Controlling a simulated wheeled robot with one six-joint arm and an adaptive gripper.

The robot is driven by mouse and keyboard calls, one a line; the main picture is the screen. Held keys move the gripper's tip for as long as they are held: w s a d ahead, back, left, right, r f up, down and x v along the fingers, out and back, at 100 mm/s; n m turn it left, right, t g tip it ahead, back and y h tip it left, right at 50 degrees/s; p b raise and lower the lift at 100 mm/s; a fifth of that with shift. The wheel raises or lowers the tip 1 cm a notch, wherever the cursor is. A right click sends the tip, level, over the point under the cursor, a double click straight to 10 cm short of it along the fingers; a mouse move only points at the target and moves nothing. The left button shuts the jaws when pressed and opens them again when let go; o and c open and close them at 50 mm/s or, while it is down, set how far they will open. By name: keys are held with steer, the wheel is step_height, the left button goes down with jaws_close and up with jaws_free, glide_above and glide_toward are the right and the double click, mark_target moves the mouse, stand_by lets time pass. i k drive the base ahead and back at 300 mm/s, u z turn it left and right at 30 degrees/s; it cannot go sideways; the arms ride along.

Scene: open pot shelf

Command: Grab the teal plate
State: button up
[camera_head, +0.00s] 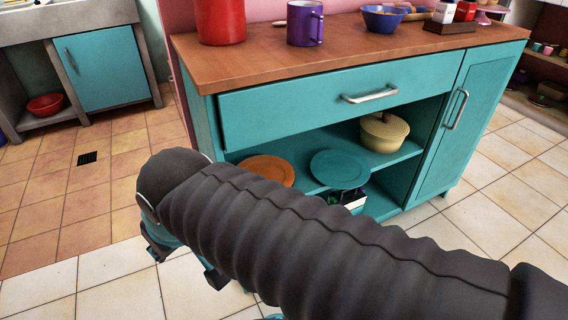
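The teal plate (339,167) lies on the open middle shelf of the teal cabinet, between an orange plate (266,170) on its left and a cream lidded pot (384,131) on its right. My thick, dark ribbed arm crosses the foreground in front of the cabinet. Dark and teal parts that look like my gripper (183,262) show below the arm's left end, over the floor, apart from the plate. The arm hides most of the gripper, so its opening is not clear.
The cabinet has a closed drawer (345,98) above the shelf and a closed door (462,115) at right. A box with dark contents (347,199) sits below the teal plate. A red pot (220,20) and purple mug (305,24) stand on the wooden top. Tiled floor is clear at left.

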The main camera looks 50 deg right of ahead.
mark_target(336, 168)
steer(key=u, duration=1.65)
steer(key=k, duration=2.05)
steer(key=z, duration=1.4)
